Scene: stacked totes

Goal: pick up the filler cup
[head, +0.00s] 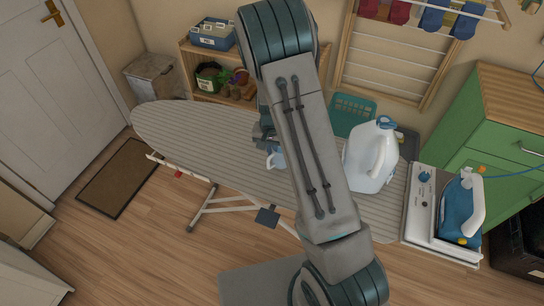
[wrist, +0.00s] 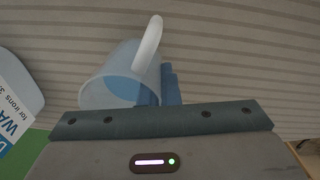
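The filler cup (wrist: 112,72), translucent pale blue with a white curved handle (wrist: 149,42), shows in the wrist view just beyond my gripper's palm. My gripper's blue fingers (wrist: 168,86) are at the cup's right side, close to the base of the handle. Part of the fingers is hidden behind or seen through the cup, so the gap between them is unclear. In the head view a small part of the cup (head: 276,159) shows beside my arm, over the striped ironing board (head: 215,150). My gripper (head: 266,140) is mostly hidden there by my arm.
A large white jug (head: 370,160) stands on the board right of my arm; its label shows at the wrist view's left edge. A blue iron (head: 460,208) rests at the board's right end. A teal basket (head: 350,115) and wooden shelf (head: 190,65) are behind.

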